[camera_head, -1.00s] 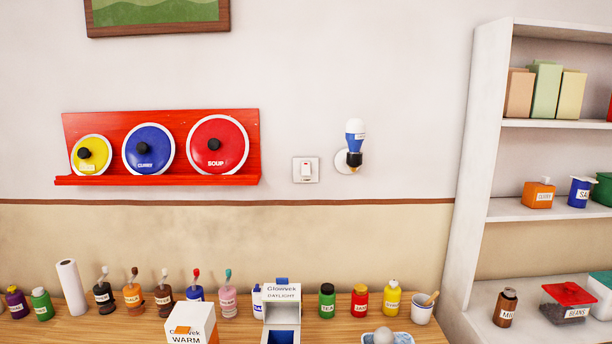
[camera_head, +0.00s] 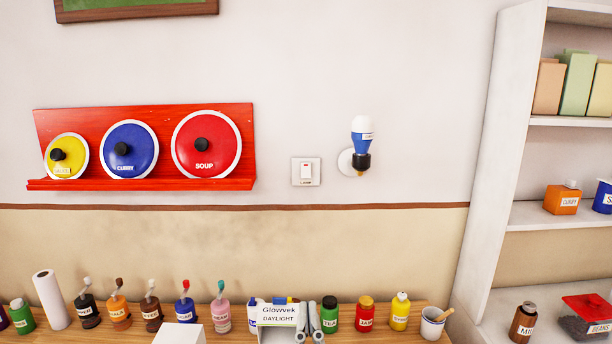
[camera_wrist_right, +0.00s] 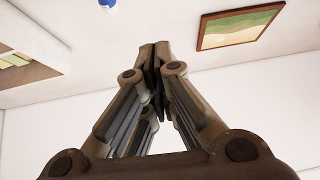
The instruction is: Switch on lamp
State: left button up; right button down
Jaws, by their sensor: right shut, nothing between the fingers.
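The lamp (camera_head: 361,148) is a white and blue bulb in a black socket on a round white wall mount. It looks unlit. A white wall switch (camera_head: 306,171) with a small red mark on its rocker is on the wall to the left of the lamp. My right gripper (camera_head: 314,304) rises at the bottom of the head view, below the switch and apart from it. In the right wrist view its fingers (camera_wrist_right: 157,48) meet at the tips and hold nothing. The bulb (camera_wrist_right: 108,5) shows partly at the top edge there. My left gripper is not in view.
A red rack (camera_head: 245,125) with yellow, blue and red lids hangs left of the switch. Bottles, jars and a Glowvek daylight box (camera_head: 278,315) stand on the wooden counter (camera_head: 245,337). A white shelf (camera_head: 490,170) is at the right. The wall around the switch is clear.

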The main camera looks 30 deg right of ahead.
aim_at(305, 167)
jog(key=i+l, duration=0.35)
jog(key=i, duration=0.15)
jog(key=i+l, duration=0.4)
jog(key=i, duration=0.1)
